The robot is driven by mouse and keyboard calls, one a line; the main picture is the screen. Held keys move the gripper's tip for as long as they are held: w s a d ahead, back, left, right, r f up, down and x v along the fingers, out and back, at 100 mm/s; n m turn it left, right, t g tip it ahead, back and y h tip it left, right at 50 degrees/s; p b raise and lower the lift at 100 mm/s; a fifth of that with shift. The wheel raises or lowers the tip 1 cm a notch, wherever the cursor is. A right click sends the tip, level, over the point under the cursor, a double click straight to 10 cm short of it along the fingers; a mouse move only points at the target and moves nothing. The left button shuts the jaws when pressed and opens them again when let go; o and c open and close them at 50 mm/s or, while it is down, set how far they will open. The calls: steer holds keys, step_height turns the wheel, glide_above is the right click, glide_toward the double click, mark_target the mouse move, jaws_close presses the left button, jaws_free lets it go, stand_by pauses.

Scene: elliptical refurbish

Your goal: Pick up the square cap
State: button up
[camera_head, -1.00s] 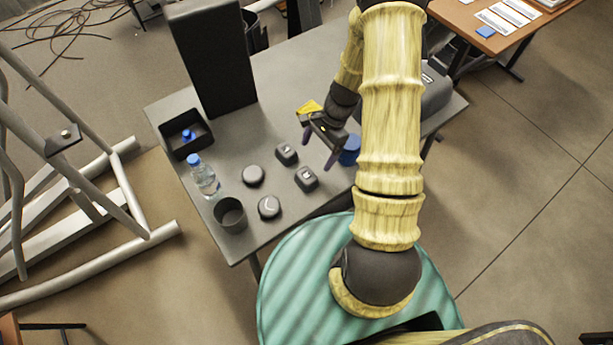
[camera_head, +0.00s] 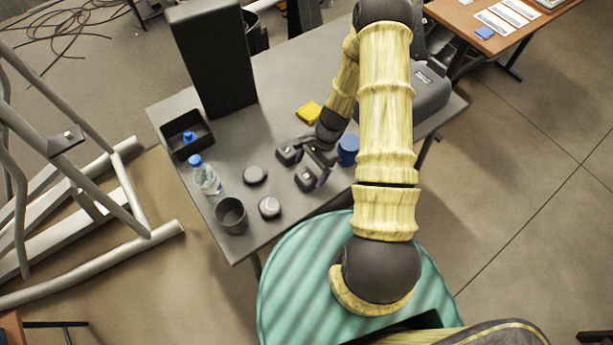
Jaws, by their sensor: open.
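Two small dark square caps with light marks on top stand on the grey table (camera_head: 270,88). One square cap (camera_head: 286,156) is at the upper left of my gripper and the other square cap (camera_head: 304,181) is at its lower left. My gripper (camera_head: 309,166) is open, low over the table and close beside both caps. One finger partly overlaps the lower cap in the picture. I cannot tell whether either finger touches a cap. Nothing shows held between the fingers.
Two round dark caps (camera_head: 269,207) (camera_head: 255,174), a dark cup (camera_head: 231,215) and a water bottle (camera_head: 206,176) stand to the left. A black tray (camera_head: 204,137) holds a blue item. A blue cylinder (camera_head: 348,149) is right of my gripper; a yellow block (camera_head: 309,112) lies behind. A tall black box (camera_head: 211,60) stands farther back.

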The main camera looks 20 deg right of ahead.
steer(key=shift+x, duration=1.15)
steer(key=c, duration=1.1)
